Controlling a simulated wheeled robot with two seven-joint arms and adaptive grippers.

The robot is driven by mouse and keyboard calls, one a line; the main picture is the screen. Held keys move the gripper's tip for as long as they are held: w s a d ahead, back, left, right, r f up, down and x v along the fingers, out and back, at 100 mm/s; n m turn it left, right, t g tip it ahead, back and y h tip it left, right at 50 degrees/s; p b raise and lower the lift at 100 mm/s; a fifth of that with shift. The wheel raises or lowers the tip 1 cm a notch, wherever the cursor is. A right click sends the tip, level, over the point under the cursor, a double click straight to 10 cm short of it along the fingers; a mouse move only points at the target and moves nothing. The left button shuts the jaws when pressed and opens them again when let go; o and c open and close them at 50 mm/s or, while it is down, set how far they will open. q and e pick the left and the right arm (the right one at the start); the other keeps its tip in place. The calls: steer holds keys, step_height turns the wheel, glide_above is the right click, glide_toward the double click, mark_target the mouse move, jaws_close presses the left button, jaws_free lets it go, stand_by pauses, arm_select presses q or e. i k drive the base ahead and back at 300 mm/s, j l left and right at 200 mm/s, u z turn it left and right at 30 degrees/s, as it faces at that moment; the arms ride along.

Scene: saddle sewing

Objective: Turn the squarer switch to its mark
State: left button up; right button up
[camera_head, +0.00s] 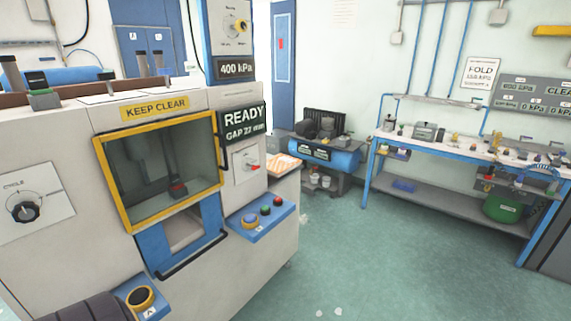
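No label reading "squarer" is legible, so I cannot tell which switch it is. A black rotary knob (26,211) sits on a white plate at the left of the machine, under small lettering that seems to read CYCLE. A small switch with a red tip (253,168) is on a white plate below the READY display. Neither of my grippers shows in the head view.
The machine's yellow-framed window (167,170) is under a KEEP CLEAR sign. The READY display (243,122) reads GAP 22 mm. A blue button shelf (262,216) juts out at the right. A blue compressor (330,155) and a workbench (465,152) stand beyond open green floor (370,260).

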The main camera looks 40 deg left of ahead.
mark_target(255, 167)
steer(key=i+z, duration=0.1)
steer(key=i, duration=0.7)
steer(key=i+l+u, duration=0.1)
steer(key=i+u, duration=0.25)
steer(key=i+l+u, duration=0.15)
steer(key=i+u, duration=0.2)
steer(key=i+l+u, duration=0.15)
steer(key=u, duration=0.3)
steer(key=i+l+u, duration=0.25)
steer(key=u, duration=0.2)
steer(key=i+l+u, duration=0.15)
steer(key=l+u, duration=0.15)
steer(key=u, duration=0.15)
steer(key=i+l+u, duration=0.1)
steer(key=l+u, duration=1)
steer(key=l, duration=0.15)
